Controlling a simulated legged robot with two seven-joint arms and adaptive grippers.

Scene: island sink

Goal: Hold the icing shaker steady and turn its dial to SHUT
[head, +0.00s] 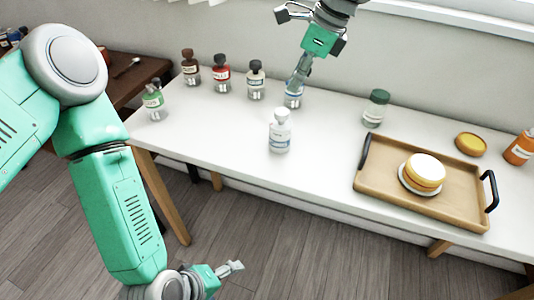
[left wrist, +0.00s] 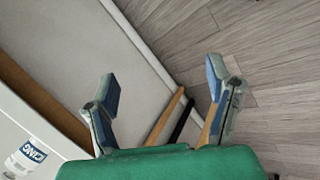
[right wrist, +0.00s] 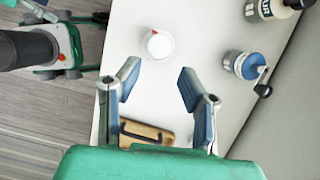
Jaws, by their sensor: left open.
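The white icing shaker (head: 280,132), with a pale cap and blue lettering, stands upright near the table's front edge. Its label (left wrist: 25,158) reads "CING" at the lower left of the left wrist view. From above, a round white top (right wrist: 160,44) with a red mark, probably the shaker's, shows in the right wrist view. The dial setting is too small to read. My left gripper (head: 232,268) is open and empty, low in front of the table, apart from the shaker. My right gripper (head: 300,68) is open, its fingers spread (right wrist: 158,85), above the table behind the shaker.
Several dark-capped bottles (head: 221,74) line the back left. A green-lidded jar (head: 376,108) stands right of centre. A wooden tray (head: 380,180) with a round cake (head: 425,171) is at the right.

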